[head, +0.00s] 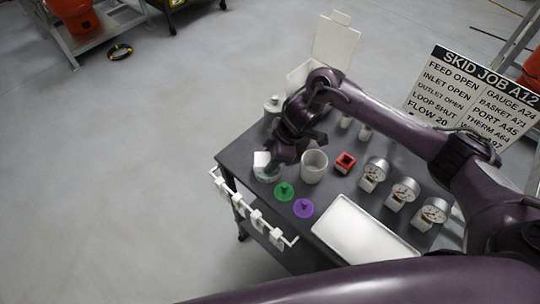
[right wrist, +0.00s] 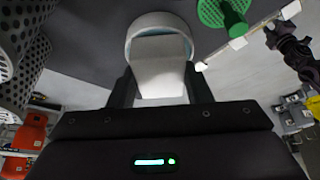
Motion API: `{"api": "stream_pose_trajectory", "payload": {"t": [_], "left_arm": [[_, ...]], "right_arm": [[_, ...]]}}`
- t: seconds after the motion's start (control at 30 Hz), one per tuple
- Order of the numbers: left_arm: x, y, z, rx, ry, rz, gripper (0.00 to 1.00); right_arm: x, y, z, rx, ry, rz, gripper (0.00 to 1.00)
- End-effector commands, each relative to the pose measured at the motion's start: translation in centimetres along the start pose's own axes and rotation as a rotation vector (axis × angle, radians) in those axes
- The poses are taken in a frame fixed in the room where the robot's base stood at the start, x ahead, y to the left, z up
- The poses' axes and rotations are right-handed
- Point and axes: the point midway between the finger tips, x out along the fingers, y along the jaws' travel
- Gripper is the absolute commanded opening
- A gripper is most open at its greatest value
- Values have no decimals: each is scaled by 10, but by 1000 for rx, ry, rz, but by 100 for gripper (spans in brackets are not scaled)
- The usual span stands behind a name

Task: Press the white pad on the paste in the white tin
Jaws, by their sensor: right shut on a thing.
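My right gripper (head: 275,164) is shut on the white pad (head: 261,159) at the left front part of the dark cart. In the right wrist view the pad (right wrist: 160,72) sits between the two fingers and its far end overlaps the opening of the white tin (right wrist: 135,27). The tin (head: 266,177) stands on the cart under the pad and gripper. The paste is mostly hidden by the pad; I cannot tell whether the pad touches it. My left gripper is not in view.
A green disc (head: 284,192) and a purple disc (head: 303,209) lie in front. A rail (head: 240,207) with white clips edges the cart.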

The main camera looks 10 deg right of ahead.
Motion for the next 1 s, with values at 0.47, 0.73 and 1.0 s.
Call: {"api": "stream_pose_trajectory", "payload": {"t": [0.47,0.73,1.0], "left_arm": [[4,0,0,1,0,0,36],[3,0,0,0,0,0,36],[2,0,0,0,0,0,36]], "right_arm": [[6,0,2,0,0,0,26],[6,0,2,0,0,0,26],[6,0,2,0,0,0,26]]}}
